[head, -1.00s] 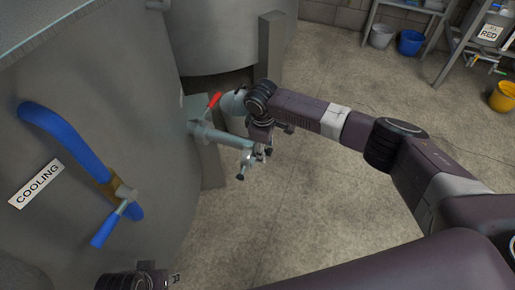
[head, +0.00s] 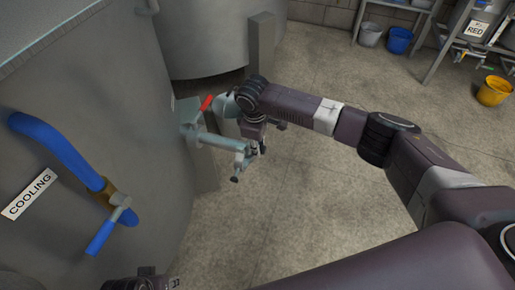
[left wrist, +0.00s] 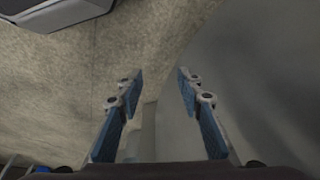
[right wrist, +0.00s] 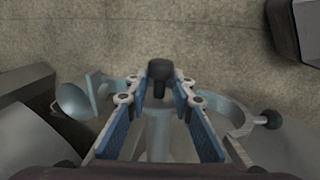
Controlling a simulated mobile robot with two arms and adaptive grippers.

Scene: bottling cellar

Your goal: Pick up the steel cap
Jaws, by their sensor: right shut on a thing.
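My right gripper (head: 244,160) is at the free end of the steel pipe (head: 207,139) that sticks out from the tank. In the right wrist view its fingers (right wrist: 157,98) are shut on a pale steel piece (right wrist: 158,130), which I take to be the steel cap. Its outline is partly hidden by the fingers, and I cannot tell whether it is clear of the pipe. A black knob (right wrist: 160,72) shows between and beyond the fingertips. My left gripper (left wrist: 155,85) is open and empty in the left wrist view, near the grey tank wall.
The large tank (head: 120,150) fills the left, with a blue pipe and lever (head: 104,232) and a COOLING label (head: 28,195). A red lever (head: 207,102) sits above the steel pipe. The floor (head: 300,210) is clear. A yellow bucket (head: 493,92) stands far right.

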